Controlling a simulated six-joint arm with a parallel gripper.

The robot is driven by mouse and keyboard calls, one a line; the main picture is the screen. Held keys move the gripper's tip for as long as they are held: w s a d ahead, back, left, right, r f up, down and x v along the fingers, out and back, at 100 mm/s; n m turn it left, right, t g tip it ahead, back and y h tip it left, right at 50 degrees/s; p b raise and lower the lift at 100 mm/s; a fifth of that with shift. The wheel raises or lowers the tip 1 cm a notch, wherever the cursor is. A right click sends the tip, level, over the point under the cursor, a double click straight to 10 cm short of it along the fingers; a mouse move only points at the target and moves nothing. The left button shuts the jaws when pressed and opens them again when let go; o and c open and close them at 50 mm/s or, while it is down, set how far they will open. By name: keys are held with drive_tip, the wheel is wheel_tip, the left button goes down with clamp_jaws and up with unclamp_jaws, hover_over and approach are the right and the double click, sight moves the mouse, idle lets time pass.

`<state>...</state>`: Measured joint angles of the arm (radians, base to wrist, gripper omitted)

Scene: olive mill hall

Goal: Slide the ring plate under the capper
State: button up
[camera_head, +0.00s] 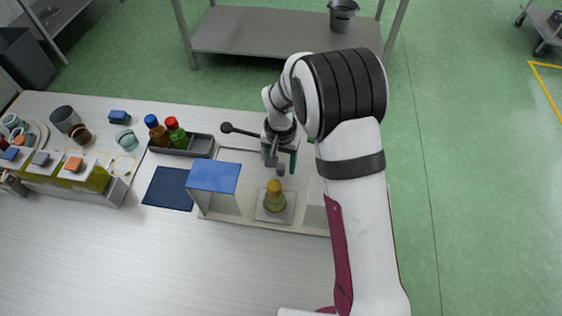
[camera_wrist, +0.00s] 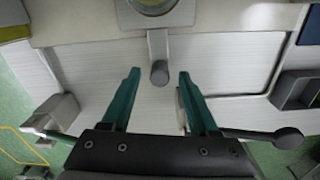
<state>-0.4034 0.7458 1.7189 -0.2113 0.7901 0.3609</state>
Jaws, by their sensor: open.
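The ring plate (camera_head: 262,214) is a pale square plate on a light base, with a yellow-green bottle (camera_head: 274,196) upright on it. In the wrist view the plate (camera_wrist: 187,14) is at the top edge, and its grey handle with a round knob (camera_wrist: 159,72) points toward me. My gripper (camera_head: 281,162) is open and empty behind the plate. In the wrist view its green fingertips (camera_wrist: 158,75) lie either side of the knob with gaps; I cannot tell their height against it. A blue-topped housing (camera_head: 214,177), seemingly the capper, stands just left of the plate.
A black ball-ended lever (camera_head: 228,128) reaches out left of my gripper; it also shows in the wrist view (camera_wrist: 285,138). A grey tray (camera_head: 200,146) with red- and blue-capped bottles and a dark blue mat (camera_head: 168,188) lie left. A pale block (camera_head: 314,207) is partly hidden by my arm.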

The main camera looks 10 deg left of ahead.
drive_tip(key=shift+f, duration=0.35)
clamp_jaws()
idle(1.2)
